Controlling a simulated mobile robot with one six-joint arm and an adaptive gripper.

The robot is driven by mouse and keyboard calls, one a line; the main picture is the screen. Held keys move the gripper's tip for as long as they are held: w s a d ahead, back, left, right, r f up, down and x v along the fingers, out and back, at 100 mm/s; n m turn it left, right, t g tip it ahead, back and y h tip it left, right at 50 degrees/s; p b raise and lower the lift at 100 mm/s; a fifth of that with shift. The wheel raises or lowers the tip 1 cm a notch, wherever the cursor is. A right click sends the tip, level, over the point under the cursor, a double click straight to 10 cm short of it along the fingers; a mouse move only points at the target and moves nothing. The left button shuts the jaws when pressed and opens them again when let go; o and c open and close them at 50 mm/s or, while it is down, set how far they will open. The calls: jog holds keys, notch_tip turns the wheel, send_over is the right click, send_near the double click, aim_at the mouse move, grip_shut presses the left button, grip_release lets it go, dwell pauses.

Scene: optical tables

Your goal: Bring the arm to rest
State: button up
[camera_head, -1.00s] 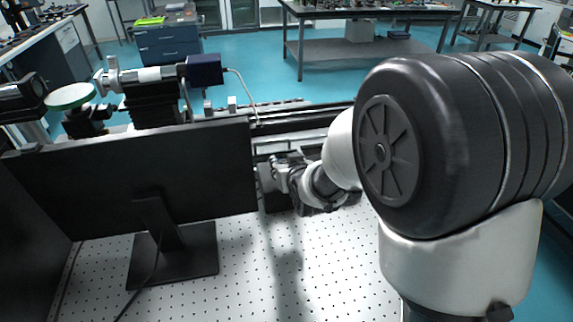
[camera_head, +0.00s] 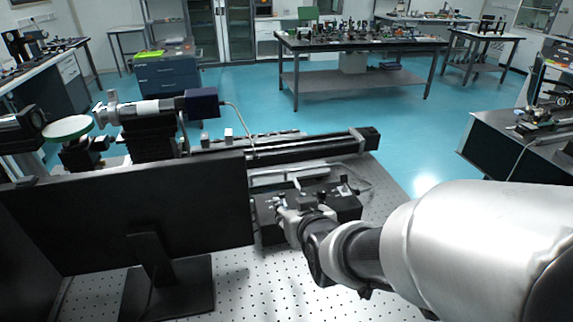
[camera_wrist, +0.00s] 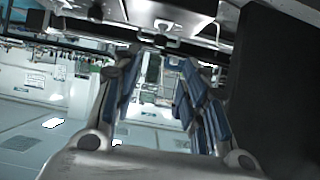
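My arm (camera_head: 480,245) reaches in from the lower right of the head view, over the perforated optical table (camera_head: 265,290). My gripper (camera_head: 286,204) is at its end, beside the right edge of the monitor and in front of a black box-shaped device (camera_head: 345,205). I cannot tell in the head view whether it touches the device. In the wrist view, the two blue-padded fingers of my gripper (camera_wrist: 158,75) stand apart. Nothing shows held between them; the bright room shows through the gap.
A black monitor (camera_head: 120,215) stands close on the left of my gripper. A long black rail (camera_head: 320,148) runs behind it, with a cylindrical optical instrument (camera_head: 150,110) at the left. The perforated surface in front is clear. Blue floor (camera_head: 400,125) lies beyond.

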jog(key=shift+s+r, duration=0.1)
jog(key=shift+s, duration=0.1)
jog(key=s+d+r+m+g+h, duration=0.1)
jog(key=s+d+g, duration=0.2)
jog(key=s, duration=0.9)
jog(key=s+d+r+m+g+h, duration=0.1)
jog(key=s+d+g, duration=0.3)
jog(key=s, duration=0.9)
jog(key=d, duration=0.3)
jog(key=shift+r, duration=0.25)
jog(key=shift+c, duration=0.4)
